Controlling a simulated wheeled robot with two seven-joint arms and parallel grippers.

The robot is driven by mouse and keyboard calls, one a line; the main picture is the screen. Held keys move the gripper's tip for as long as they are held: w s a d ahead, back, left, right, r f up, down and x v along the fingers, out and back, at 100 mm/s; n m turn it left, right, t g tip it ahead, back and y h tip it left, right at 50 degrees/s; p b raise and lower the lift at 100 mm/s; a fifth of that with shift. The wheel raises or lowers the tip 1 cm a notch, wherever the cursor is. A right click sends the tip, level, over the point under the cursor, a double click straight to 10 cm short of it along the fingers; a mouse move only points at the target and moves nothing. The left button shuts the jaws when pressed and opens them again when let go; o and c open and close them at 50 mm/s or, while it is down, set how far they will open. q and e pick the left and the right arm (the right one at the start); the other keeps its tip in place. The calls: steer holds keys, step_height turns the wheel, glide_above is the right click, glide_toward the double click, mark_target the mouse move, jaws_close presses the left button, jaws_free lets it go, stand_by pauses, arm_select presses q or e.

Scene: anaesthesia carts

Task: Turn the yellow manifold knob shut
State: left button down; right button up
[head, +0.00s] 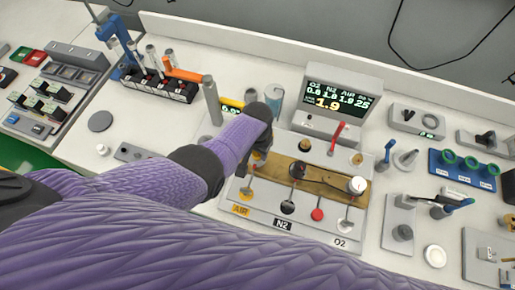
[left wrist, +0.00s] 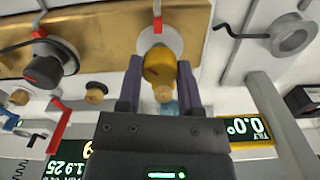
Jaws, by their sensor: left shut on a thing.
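In the head view my left gripper (head: 258,160) reaches down at the left end of the brass bar (head: 325,180), and hides the knob there. The manifold panel (head: 265,222) carries AIR, N2 and O2 labels. A black knob (left wrist: 45,65) and a white knob (head: 357,186) are farther along. My right gripper is not in view.
A display (head: 340,97) reading 1.9 stands behind the manifold. A grey cylinder (head: 211,100) stands left of my gripper. A red lever (head: 338,135) rises behind the brass bar. Blue-handled parts and a blue rack (head: 460,180) lie to the right.

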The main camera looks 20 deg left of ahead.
arm_select(q)
steer(key=m, duration=0.4)
steer(key=shift+m, duration=2.5)
steer(key=shift+c, duration=1.3)
jaws_free()
step_height(320, 180, up, 10)
steer(key=p, duration=0.7)
steer(key=shift+p, duration=0.35)
